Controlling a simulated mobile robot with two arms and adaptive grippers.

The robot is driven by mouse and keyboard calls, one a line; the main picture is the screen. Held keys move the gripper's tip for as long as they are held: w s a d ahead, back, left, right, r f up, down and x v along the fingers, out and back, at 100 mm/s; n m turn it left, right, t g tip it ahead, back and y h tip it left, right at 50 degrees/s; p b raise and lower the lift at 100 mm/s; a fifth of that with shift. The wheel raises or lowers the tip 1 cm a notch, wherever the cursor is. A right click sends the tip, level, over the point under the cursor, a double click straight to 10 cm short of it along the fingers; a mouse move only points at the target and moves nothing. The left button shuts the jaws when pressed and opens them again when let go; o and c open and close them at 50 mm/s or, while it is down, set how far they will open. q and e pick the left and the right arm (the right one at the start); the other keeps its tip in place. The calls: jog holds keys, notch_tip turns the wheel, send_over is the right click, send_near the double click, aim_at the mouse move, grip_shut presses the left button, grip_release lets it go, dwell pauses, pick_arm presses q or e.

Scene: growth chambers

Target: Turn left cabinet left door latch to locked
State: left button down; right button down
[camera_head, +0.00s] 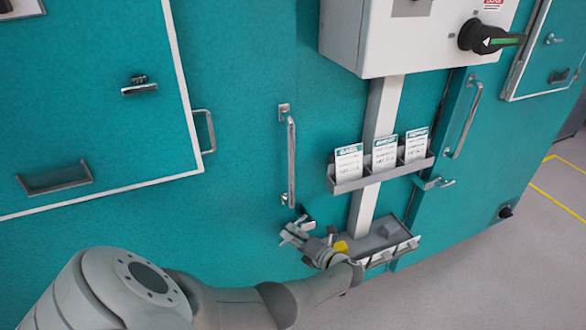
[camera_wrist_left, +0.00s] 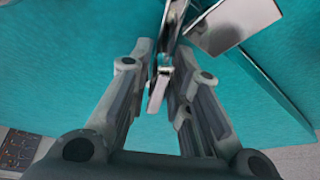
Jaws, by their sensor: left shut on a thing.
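My left gripper (camera_head: 290,232) is low on the teal cabinet front, just below the long vertical door handle (camera_head: 291,160). The small metal latch (camera_head: 306,214) shows at its fingers. In the left wrist view my left gripper (camera_wrist_left: 160,85) has its two fingers on either side of the shiny metal latch (camera_wrist_left: 159,88), shut on its lever. My right gripper is not in view.
A card rack (camera_head: 382,172) and a lower tray (camera_head: 385,243) stand right of the gripper on a white post (camera_head: 375,150). A control box (camera_head: 415,35) with a black rotary switch (camera_head: 485,38) is above. Grey floor (camera_head: 480,270) is free at right.

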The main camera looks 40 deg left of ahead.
pick_arm(q)
jog(key=shift+w+f+m+g+y+b, duration=0.1)
jog(key=shift+f+m+g+y+b, duration=0.15)
jog(key=shift+m+y+b, duration=0.55)
jog(key=shift+m+b, duration=0.6)
jog(key=shift+m, duration=0.7)
jog(key=c, duration=1.3)
grip_release()
jog(key=shift+c, duration=0.2)
